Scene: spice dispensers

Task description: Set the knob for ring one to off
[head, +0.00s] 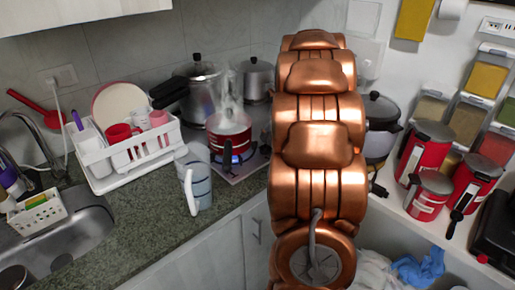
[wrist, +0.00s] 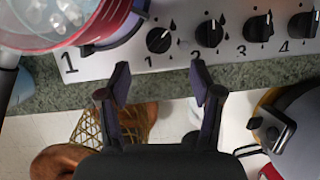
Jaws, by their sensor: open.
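In the wrist view, the hob panel carries a row of black knobs marked 1 to 4. The knob marked 1 (wrist: 158,40) is round with a pale pointer line. My gripper (wrist: 160,75) is open and empty, its two dark fingers apart just below this knob in the picture, not around it. A larger 1 is printed on the hob beside a red pot (wrist: 90,22). In the head view, the red pot (head: 229,132) steams over a blue flame (head: 228,160). My copper arm hides the gripper and knobs there.
The knobs marked 2 (wrist: 209,33), 3 (wrist: 257,27) and 4 (wrist: 302,24) sit to the right. A dish rack (head: 112,180) is farther left. Red canisters (head: 425,150) stand at right.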

